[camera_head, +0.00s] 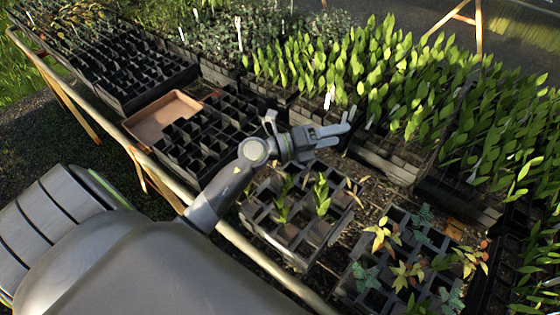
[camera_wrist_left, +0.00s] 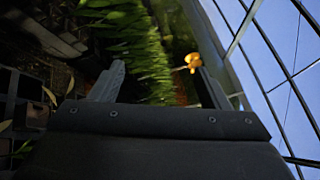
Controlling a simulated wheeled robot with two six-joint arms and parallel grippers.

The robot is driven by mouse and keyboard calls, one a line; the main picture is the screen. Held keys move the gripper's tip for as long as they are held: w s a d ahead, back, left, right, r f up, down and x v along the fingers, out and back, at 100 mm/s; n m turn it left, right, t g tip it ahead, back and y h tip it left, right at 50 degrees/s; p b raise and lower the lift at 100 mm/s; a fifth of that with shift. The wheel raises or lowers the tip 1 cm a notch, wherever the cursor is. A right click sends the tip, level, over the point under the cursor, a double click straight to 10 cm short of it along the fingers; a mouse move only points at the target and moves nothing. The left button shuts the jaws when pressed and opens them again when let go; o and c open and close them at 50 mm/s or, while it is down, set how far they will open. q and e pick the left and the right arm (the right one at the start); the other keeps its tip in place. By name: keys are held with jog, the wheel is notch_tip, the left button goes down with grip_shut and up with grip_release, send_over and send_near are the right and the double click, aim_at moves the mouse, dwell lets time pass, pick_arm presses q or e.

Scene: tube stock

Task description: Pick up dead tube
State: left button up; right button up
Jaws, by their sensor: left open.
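A black cell tray (camera_head: 280,243) in the middle of the head view holds a few upright green seedlings (camera_head: 321,195). A brownish, withered-looking plant (camera_head: 355,191) is at its right edge; I cannot tell for sure that it is the dead tube. My left gripper (camera_head: 346,121) is open and empty, above and behind this tray, pointing right towards the leafy green rows. In the left wrist view its two fingers (camera_wrist_left: 160,78) are spread with nothing between them close up. A pale yellowish leaf (camera_wrist_left: 50,97) shows at the left there. My right gripper is not in view.
An empty terracotta-coloured tray (camera_head: 163,115) and empty black cell trays (camera_head: 205,135) stand to the left. Dense green seedlings (camera_head: 400,80) fill the back right. A tray with reddish and yellow plants (camera_head: 405,270) is at front right. The bench's front rail (camera_head: 262,258) runs diagonally.

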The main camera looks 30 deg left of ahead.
pick_arm(q)
notch_tip(320, 180, down, 4)
jog(key=d+m+g, duration=0.1)
jog(key=m+g, duration=0.4)
jog(key=m+g+y, duration=0.1)
jog(key=g+y, duration=0.8)
jog(key=y, duration=0.3)
send_over(280, 177)
notch_tip(280, 177, down, 4)
jog(key=f+b, duration=0.3)
jog(key=f, duration=0.1)
jog(key=f+b, duration=0.8)
jog(key=shift+s+a+f, duration=0.1)
jog(key=shift+a, duration=0.25)
jog(key=shift+d+f+b, duration=0.15)
jog(key=shift+f+b, duration=0.6)
jog(key=shift+b, duration=0.1)
jog(key=shift+d+f, duration=0.1)
jog(key=shift+f, duration=0.25)
jog(key=shift+f+p, duration=0.3)
jog(key=shift+f, duration=1.15)
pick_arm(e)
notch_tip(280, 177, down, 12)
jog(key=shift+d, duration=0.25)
